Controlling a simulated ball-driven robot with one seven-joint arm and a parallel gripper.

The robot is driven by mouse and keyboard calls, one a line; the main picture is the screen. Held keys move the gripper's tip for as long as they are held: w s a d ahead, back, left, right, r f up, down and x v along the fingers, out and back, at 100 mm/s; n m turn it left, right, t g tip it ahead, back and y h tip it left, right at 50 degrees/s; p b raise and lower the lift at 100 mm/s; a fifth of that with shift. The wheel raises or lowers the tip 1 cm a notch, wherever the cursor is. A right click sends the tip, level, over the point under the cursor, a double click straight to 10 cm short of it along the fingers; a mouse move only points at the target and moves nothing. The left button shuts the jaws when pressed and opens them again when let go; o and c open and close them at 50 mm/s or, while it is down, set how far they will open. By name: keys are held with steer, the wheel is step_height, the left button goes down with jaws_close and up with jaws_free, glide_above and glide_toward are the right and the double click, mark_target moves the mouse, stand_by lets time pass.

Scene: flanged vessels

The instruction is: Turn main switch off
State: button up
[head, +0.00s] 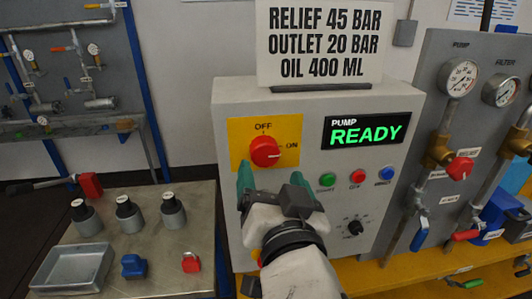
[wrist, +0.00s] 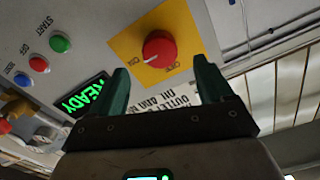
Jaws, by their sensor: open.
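The main switch is a red round knob (head: 265,151) on a yellow plate (head: 238,132) marked OFF at the top and ON at the right. Its white mark appears turned toward ON. In the wrist view the knob (wrist: 158,47) sits ahead of the fingertips, roughly between them, with its mark near the ON label. My gripper (head: 270,177) has green fingers, open and empty, just below the knob in the head view. It also shows in the wrist view (wrist: 160,70), apart from the knob.
The grey control box has a green READY display (head: 366,132), a green button (head: 327,180), a red button (head: 357,177), a blue button (head: 386,174) and a black selector (head: 355,228). A sign (head: 320,42) stands on top. Piping (head: 440,150) is at right; a bench (head: 195,205) with vessels is at left.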

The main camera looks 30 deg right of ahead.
mark_target(266, 157)
steer(key=p+x, duration=0.1)
steer(key=x, duration=0.5)
steer(key=shift+w, duration=0.15)
steer(key=shift+c, duration=0.5)
steer(key=c, duration=0.9)
steer(key=shift+c, duration=0.2)
